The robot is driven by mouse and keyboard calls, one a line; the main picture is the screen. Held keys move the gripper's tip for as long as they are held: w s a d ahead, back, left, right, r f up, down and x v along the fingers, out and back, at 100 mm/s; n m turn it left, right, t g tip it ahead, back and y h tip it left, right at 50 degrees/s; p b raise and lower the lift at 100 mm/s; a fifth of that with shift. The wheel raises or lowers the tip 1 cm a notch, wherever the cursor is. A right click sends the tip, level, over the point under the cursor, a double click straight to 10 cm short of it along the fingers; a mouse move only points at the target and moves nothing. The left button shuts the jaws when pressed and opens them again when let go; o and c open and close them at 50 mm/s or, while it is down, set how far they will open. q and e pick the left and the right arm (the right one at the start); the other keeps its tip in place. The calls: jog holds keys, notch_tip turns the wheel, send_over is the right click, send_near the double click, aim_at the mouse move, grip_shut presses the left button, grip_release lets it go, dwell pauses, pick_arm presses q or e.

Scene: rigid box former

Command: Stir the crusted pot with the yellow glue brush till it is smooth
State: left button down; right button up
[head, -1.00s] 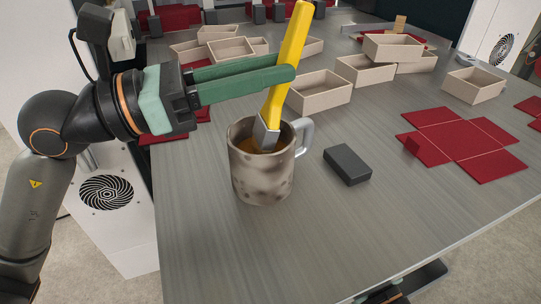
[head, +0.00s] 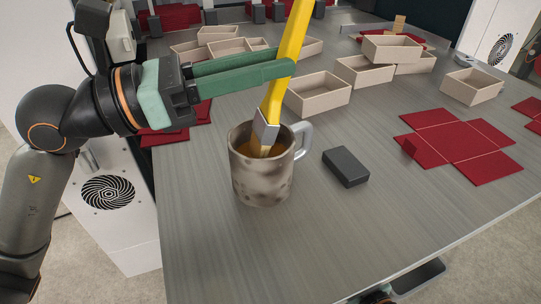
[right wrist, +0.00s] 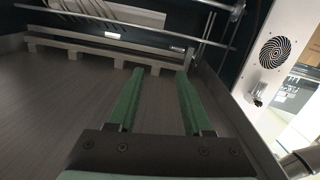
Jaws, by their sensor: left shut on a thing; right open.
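The crusted pot (head: 262,178) is a mottled brown-grey mug with a grey handle on its right, upright on the table. Amber-brown glue shows inside its rim. The yellow glue brush (head: 288,60) stands tilted in the pot, its top leaning right and its metal ferrule (head: 265,130) at the rim. Its bristle end dips into the glue. My left gripper (head: 284,70) is shut on the brush's handle above the pot. My right gripper (right wrist: 158,100) is open and empty in the right wrist view, over a grey surface.
A dark grey block (head: 345,167) lies right of the pot. A red cross-shaped blank (head: 455,143) lies flat further right. Several open beige boxes (head: 318,95) stand behind the pot.

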aim_at(289, 27)
pick_arm(q)
jog(key=shift+r+p, duration=0.5)
jog(key=shift+r, duration=0.2)
jog(key=shift+r+p, duration=0.5)
jog(key=shift+r, duration=0.1)
jog(key=shift+r+p, duration=0.35)
jog(key=shift+r, duration=0.05)
jog(key=shift+r+p, duration=0.7)
jog(key=shift+r, duration=0.1)
notch_tip(289, 27, up, 3)
jog(key=shift+p, duration=1.2)
pick_arm(e)
jog(key=s+f+m+g, duration=0.1)
jog(key=s+f+g, duration=0.2)
jog(key=f, duration=0.3)
jog(key=s+a+f+g+h, duration=0.1)
jog(key=s+f+g, duration=0.3)
jog(key=f, duration=0.2)
jog(key=shift+s+m, duration=0.25)
jog(key=shift+m, duration=0.15)
jog(key=shift+d, duration=0.1)
